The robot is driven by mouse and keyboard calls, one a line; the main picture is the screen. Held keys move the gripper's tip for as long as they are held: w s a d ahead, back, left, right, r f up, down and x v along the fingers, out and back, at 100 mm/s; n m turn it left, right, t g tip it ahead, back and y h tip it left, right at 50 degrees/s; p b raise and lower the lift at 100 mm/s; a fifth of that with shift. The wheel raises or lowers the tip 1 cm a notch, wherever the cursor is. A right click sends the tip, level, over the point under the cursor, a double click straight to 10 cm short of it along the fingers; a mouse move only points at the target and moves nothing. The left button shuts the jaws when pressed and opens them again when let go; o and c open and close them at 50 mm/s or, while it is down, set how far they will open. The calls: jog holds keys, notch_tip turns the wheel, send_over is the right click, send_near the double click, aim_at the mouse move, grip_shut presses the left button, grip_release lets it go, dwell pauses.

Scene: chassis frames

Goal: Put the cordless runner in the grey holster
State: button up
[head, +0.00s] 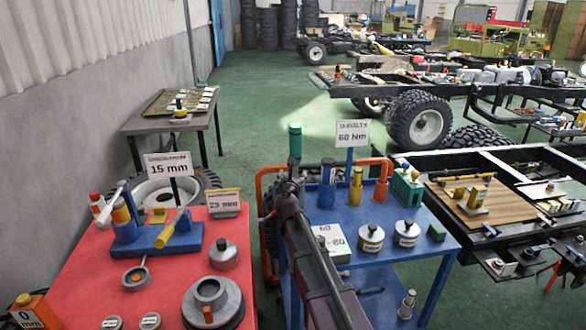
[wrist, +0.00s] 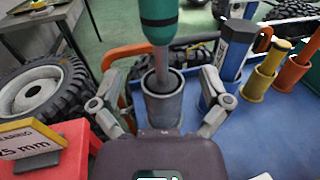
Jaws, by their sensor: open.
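The cordless runner appears to be the teal-green tool with a black band (wrist: 158,22), upright in the wrist view. Its grey shaft goes down into the mouth of the grey holster (wrist: 164,108). Its green top also shows in the head view (head: 295,141), above the blue table's back left corner. My gripper (wrist: 162,75) is open, with one finger on each side of the shaft and holster, apart from both. In the head view my arm hides the gripper and the grey holster. How deep the shaft sits cannot be told.
A blue tool (wrist: 234,45), a yellow tool (wrist: 268,60) and an orange holster (wrist: 293,70) stand to the right on the blue table (head: 440,243). A red table (head: 85,275) with signs and metal parts is at left. A chassis frame (head: 480,235) is at right.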

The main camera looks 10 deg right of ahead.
jog(key=shift+v, duration=1.55)
jog(key=shift+c, duration=0.3)
dwell(0.8)
